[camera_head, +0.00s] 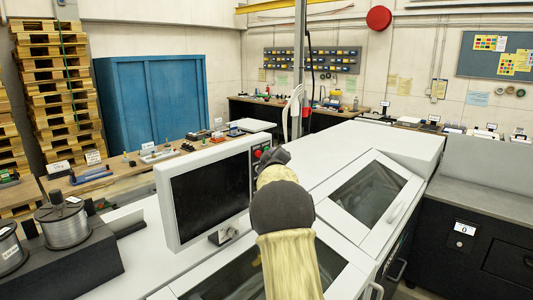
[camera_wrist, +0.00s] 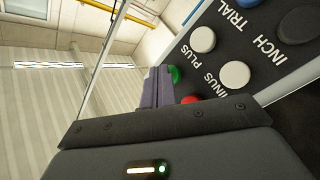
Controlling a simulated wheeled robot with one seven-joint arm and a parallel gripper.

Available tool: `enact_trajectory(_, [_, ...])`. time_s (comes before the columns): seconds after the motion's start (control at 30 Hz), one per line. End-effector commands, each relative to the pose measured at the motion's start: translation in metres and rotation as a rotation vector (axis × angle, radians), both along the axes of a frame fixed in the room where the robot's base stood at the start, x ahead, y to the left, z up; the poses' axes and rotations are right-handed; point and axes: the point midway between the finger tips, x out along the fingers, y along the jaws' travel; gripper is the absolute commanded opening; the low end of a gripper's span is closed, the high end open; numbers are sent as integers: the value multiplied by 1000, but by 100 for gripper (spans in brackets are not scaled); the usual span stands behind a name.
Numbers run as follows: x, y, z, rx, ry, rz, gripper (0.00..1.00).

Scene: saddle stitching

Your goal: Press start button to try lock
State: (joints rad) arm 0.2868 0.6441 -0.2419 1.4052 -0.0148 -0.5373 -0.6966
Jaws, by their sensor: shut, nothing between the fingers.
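The button panel shows close up in the wrist view (camera_wrist: 222,68). On it a green button (camera_wrist: 174,74) is partly hidden by my gripper's fingers, and a red button (camera_wrist: 190,99) is partly covered below it. I see no readable label on the green button. My gripper (camera_wrist: 158,82) is shut and empty, its fingers close beside the green button; I cannot tell whether they touch it. In the head view my gripper (camera_head: 273,158) is a dark shape at the panel, right of the monitor (camera_head: 210,193). A red button (camera_head: 257,153) shows there just left of it.
Two white buttons marked PLUS (camera_wrist: 203,39) and MINUS (camera_wrist: 234,74), a blue one (camera_wrist: 250,2) by TRIAL and a dark one (camera_wrist: 299,23) by INCH sit nearby. Wire spools (camera_head: 62,222) stand left.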

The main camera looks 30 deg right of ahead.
Motion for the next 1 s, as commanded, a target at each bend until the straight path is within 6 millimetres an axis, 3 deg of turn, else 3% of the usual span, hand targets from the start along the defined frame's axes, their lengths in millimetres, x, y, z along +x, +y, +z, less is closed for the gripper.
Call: enact_trajectory(1.0, [-17,-5,-1,0,0,1,0])
